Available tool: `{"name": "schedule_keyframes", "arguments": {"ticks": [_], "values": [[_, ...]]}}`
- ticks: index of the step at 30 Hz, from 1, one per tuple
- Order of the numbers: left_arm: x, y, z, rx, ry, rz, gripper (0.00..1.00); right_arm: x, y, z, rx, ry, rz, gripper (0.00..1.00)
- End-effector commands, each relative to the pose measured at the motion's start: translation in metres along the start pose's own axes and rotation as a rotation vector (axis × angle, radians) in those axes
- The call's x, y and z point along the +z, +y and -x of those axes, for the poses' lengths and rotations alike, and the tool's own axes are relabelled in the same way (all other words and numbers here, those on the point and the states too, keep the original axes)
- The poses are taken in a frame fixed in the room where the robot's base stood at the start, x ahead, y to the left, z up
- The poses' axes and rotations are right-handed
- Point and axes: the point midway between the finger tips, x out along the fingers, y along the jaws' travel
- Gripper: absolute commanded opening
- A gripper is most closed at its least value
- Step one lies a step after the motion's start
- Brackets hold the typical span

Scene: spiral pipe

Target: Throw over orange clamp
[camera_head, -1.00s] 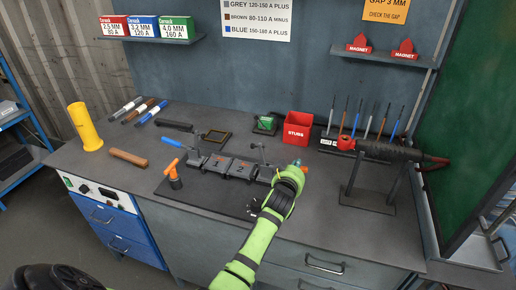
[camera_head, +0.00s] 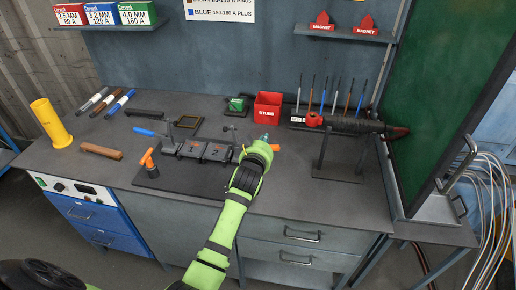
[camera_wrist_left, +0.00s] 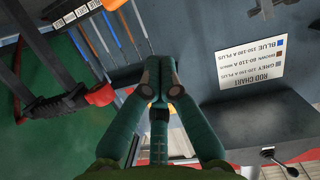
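The clamping jig (camera_head: 205,150) sits on a dark plate on the workbench. A short orange handle end (camera_head: 276,147), seemingly of the orange clamp, shows just right of my left gripper (camera_head: 265,138). The rest of that clamp is hidden behind the gripper and wrist, and I cannot tell whether they touch. A blue handle (camera_head: 145,131) sticks out at the jig's left end. In the left wrist view the teal fingers (camera_wrist_left: 156,75) look drawn together with nothing seen between them. My right gripper is out of view.
An orange-topped tool (camera_head: 149,160) stands on the plate's left part. A red stubs box (camera_head: 268,107) stands behind my gripper. A black stand (camera_head: 338,165) with a red-ringed holder is to the right. A yellow cylinder (camera_head: 50,122) and brown-handled tool (camera_head: 101,152) are left.

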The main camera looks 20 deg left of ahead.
Motion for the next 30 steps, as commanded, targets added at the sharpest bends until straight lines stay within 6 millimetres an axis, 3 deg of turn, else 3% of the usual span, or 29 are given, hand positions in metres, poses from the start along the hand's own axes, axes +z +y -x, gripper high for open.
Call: {"name": "schedule_keyframes", "arguments": {"ticks": [6,12,30], "values": [[0.003,-0.001,0.036,0.001,-0.001,0.002,0.0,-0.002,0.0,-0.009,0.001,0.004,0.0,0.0],[0.001,-0.001,0.057,0.001,-0.001,0.001,0.0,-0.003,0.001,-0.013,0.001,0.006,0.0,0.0],[0.0,-0.001,0.062,0.0,-0.001,0.001,0.0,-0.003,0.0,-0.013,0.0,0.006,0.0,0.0]]}}
